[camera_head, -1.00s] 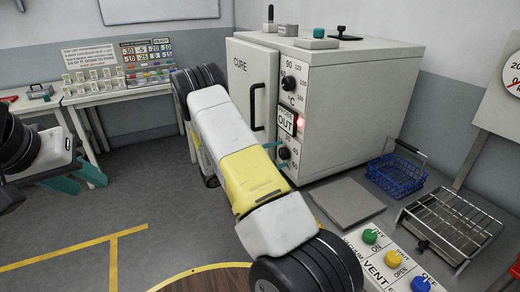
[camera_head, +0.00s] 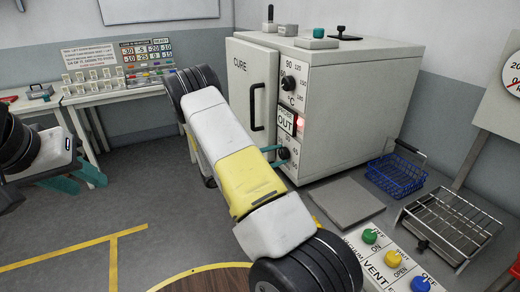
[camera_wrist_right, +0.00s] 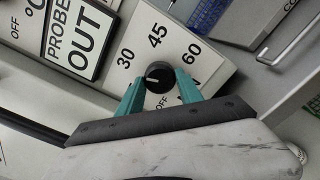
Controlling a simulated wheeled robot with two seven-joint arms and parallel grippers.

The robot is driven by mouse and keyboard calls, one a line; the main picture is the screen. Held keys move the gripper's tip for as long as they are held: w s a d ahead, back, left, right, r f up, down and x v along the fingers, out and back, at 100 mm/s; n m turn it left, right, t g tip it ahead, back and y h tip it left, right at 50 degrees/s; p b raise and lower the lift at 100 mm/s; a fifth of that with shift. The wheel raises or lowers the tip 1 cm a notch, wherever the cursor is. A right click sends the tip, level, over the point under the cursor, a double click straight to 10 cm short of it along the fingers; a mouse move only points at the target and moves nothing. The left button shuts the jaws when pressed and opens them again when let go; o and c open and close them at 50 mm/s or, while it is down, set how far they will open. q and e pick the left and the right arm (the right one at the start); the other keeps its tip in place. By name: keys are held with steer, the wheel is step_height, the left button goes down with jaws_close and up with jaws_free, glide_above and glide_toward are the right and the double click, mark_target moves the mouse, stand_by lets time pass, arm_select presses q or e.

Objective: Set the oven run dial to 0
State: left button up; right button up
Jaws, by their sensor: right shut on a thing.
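The oven run dial is a black knob (camera_wrist_right: 159,77) on the white lower panel of the oven (camera_head: 340,110). In the right wrist view its white mark points left, below the 30; 45 and 60 are also readable. My right gripper (camera_wrist_right: 160,92) has its teal fingertips on both sides of the knob, shut on it. The 0 mark cannot be made out, and the left finger covers part of the scale. In the head view my right gripper (camera_head: 278,156) is at the panel, partly hidden by my arm. My left gripper (camera_head: 78,178) is open and empty at the far left.
The PROBE OUT sign (camera_wrist_right: 80,38) and upper temperature dial (camera_head: 289,83) are above the run dial. The oven door handle (camera_head: 257,106) stands out left of the panel.

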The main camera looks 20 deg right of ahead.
steer(key=n, duration=0.5)
steer(key=shift+n, duration=0.3)
steer(key=n, duration=1)
steer(key=shift+n, duration=0.4)
steer(key=n, duration=0.4)
steer(key=shift+n, duration=0.3)
steer(key=o, duration=1.4)
steer(key=shift+c, duration=0.2)
